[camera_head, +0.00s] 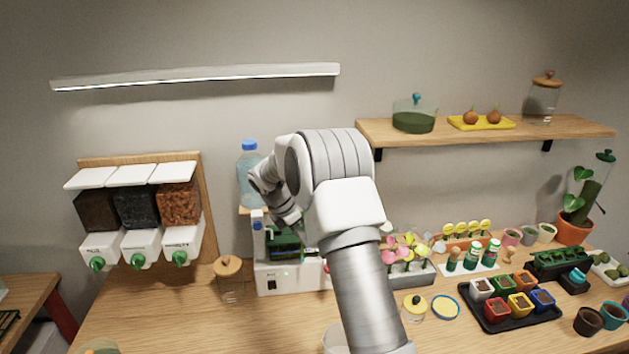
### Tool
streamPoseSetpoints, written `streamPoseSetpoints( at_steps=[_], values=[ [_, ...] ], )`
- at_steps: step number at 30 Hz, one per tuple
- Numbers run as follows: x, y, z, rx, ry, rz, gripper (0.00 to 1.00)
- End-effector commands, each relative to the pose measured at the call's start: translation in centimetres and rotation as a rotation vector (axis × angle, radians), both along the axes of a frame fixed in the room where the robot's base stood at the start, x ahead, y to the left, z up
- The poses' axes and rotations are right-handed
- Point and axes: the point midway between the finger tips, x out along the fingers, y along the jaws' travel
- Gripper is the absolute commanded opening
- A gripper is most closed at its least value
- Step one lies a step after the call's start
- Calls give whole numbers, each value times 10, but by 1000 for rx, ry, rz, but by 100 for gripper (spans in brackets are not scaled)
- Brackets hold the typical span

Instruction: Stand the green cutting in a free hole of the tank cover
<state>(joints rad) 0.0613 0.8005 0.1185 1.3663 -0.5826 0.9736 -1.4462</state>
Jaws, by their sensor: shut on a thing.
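The tank (286,252) is a small dark green box on a white base unit, left of my arm on the table. Its cover and holes are too small and too covered by my arm to make out. My gripper (298,227) points down over the tank, mostly hidden behind my own wrist and forearm. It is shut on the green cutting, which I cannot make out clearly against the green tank. Whether the cutting touches the cover cannot be told.
A blue-capped water bottle (249,172) stands close behind the tank. A cork-lidded jar (229,280) is to its left, and a planter of pink flowers (408,272) to the right of my arm. A black tray (511,321) holds several coloured pots.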

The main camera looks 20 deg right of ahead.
Motion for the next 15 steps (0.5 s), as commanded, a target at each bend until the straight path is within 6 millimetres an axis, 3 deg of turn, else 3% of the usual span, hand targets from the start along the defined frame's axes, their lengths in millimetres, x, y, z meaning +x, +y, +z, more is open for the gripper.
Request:
streamPoseSetpoints(
  at_steps=[3, 15],
  values=[
    [17, -13, 20, -1, -4, 167, 0],
    [61, -46, 68, 2, -3, 646, 0]
  ],
)
